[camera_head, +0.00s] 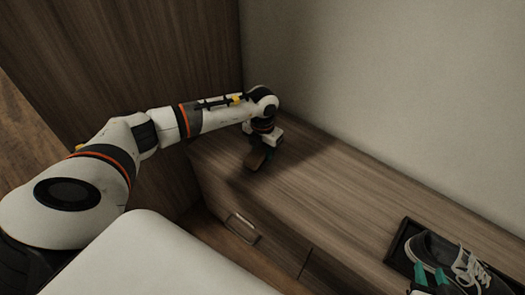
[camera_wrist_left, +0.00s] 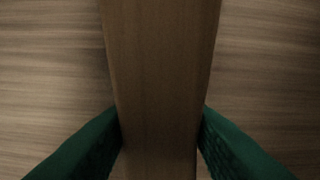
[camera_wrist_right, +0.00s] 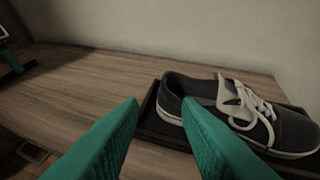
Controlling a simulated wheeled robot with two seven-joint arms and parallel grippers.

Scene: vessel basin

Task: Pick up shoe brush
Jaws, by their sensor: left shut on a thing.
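The shoe brush (camera_head: 256,159) is a brown wooden block at the far left end of the wooden cabinet top. In the left wrist view the brush (camera_wrist_left: 160,70) runs from top to bottom through the middle. My left gripper (camera_head: 264,150) is shut on it, with a green finger against each side in the left wrist view (camera_wrist_left: 160,135). The bristles are hidden, and I cannot tell whether the brush touches the top. My right gripper (camera_wrist_right: 160,110) is open and empty in front of the shoe; its green fingers also show in the head view (camera_head: 430,274).
A grey shoe with white laces (camera_wrist_right: 245,112) sits in a dark tray (camera_head: 396,258) at the right. The cabinet top (camera_head: 330,190) between brush and tray is clear. A wall stands behind it and a tall wooden panel (camera_head: 120,50) at the left. A drawer handle (camera_head: 242,228) shows on the front.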

